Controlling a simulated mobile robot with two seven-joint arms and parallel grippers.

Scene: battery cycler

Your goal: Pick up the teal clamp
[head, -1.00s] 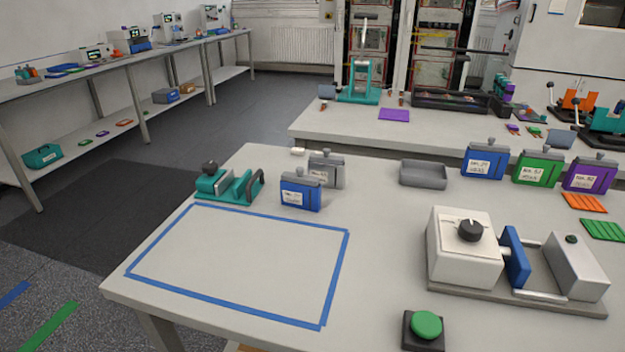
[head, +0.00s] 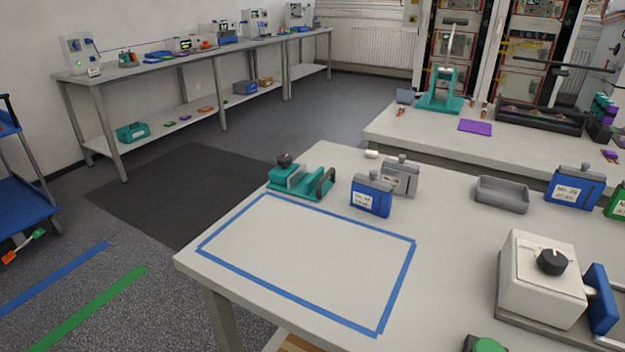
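The teal clamp (head: 301,181) stands on the near table, at its far left corner, just behind the blue tape rectangle. It has a teal base and jaws, a black knob on top at the left and a dark grey handle at the right. Nothing covers it. Neither of my grippers shows in the head view.
A blue labelled battery (head: 371,196) and a grey one (head: 399,178) stand right of the clamp. The blue tape rectangle (head: 409,270) encloses bare tabletop. A grey tray (head: 501,195) and a white device with a black knob (head: 541,280) are further right. Floor is open left of the table.

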